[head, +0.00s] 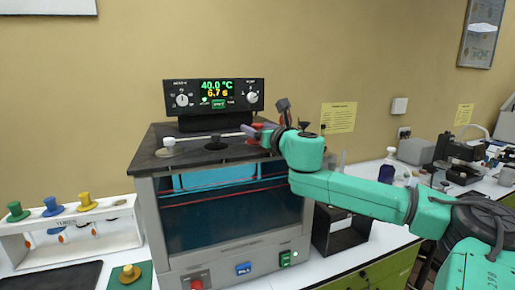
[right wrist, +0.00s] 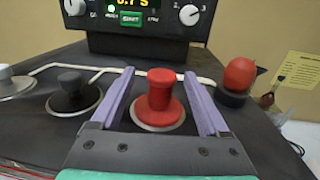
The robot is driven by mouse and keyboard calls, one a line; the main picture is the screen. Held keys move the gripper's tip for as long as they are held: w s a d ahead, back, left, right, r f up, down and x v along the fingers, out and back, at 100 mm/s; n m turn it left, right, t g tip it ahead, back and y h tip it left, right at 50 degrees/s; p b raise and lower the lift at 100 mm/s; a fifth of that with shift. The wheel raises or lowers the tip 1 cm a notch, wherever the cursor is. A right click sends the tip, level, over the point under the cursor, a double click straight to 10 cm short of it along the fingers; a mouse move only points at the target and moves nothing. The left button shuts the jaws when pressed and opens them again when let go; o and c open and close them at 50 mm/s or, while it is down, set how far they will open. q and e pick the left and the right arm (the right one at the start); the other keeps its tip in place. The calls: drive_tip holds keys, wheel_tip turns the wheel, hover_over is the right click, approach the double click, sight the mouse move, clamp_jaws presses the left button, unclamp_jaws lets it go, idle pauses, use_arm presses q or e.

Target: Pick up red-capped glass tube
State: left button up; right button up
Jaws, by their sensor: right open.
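The red-capped glass tube (right wrist: 160,100) sits upright in a round opening in the dark top of the bath; only its red cap shows, and its glass is hidden below. In the right wrist view my right gripper (right wrist: 158,82) is open, with one purple finger on each side of the red cap and a gap on both sides. In the head view the right gripper (head: 258,131) is over the right part of the bath top, partly hiding the red cap. My left gripper is not in view.
The bath (head: 230,228) carries a control box (head: 214,96) at its back. A black cap (right wrist: 73,92) and a pale cap (right wrist: 12,83) stand left of the fingers. A red round-topped piece (right wrist: 239,74) stands close on the right. A white rack (head: 30,249) holds several coloured caps.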

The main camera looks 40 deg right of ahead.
drive_tip(key=shift+w+d+f+p, duration=0.15)
drive_tip(key=shift+w+d, duration=0.2)
drive_tip(key=shift+w, duration=0.35)
drive_tip(key=shift+w+d+f+p, duration=0.15)
drive_tip(key=shift+w+d, duration=0.15)
drive_tip(key=shift+w, duration=0.35)
drive_tip(key=shift+w+r, duration=0.1)
drive_tip(key=shift+w, duration=0.6)
drive_tip(key=shift+a, duration=0.1)
drive_tip(key=shift+c, duration=0.2)
drive_tip(key=shift+s, duration=0.1)
clamp_jaws()
